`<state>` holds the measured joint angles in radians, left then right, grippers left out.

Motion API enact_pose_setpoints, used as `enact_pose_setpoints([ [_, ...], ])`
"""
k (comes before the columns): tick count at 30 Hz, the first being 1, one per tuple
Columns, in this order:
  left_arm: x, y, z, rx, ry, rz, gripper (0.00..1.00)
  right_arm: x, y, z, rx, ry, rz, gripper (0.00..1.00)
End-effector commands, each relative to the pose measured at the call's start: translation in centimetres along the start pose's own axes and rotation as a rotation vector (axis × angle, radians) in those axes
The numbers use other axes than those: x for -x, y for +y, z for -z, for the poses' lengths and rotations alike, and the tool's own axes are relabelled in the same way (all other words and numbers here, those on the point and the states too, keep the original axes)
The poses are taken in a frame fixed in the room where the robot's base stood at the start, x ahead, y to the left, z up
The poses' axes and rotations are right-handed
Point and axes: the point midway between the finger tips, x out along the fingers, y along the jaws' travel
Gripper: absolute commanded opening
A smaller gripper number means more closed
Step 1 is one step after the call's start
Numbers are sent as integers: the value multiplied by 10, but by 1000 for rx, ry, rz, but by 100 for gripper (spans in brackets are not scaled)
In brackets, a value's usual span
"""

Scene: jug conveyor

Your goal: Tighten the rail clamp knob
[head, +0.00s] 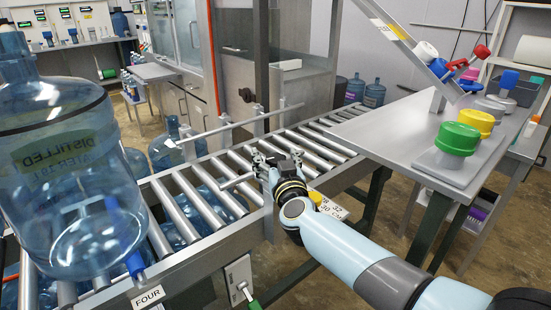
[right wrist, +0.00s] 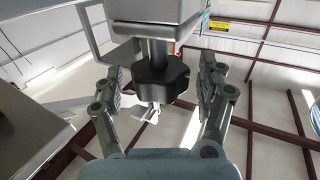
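The black lobed clamp knob (right wrist: 160,76) hangs on a short metal stem below a grey bracket (right wrist: 150,14) in the right wrist view. My right gripper (right wrist: 160,92) is open, with one finger on each side of the knob. Gaps show between the fingers and the knob. In the head view my right gripper (head: 272,166) is at the near side rail of the roller conveyor (head: 215,210), and I cannot make out this knob there. My left gripper is not in view.
A large blue water jug (head: 70,170) stands at the left. A steel table (head: 400,125) with yellow (head: 478,122) and green (head: 457,138) capped parts is at the right. Another black knob (head: 246,95) shows beyond the conveyor. More jugs stand around.

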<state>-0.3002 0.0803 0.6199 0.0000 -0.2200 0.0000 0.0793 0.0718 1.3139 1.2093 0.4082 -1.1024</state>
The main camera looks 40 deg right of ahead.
Motion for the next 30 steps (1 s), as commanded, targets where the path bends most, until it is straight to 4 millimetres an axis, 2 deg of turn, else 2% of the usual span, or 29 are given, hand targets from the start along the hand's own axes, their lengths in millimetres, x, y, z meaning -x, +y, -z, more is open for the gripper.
enact_pose_setpoints([
  [1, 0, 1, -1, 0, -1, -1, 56, 0, 0, 0, 0, 0, 0, 68],
  [13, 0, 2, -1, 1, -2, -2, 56, 0, 0, 0, 0, 0, 0, 17],
  [23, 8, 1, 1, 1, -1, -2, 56, 0, -1, 2, -1, -1, -54, 17],
  [30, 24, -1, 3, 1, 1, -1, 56, 0, -2, 3, -1, -1, -209, 17],
])
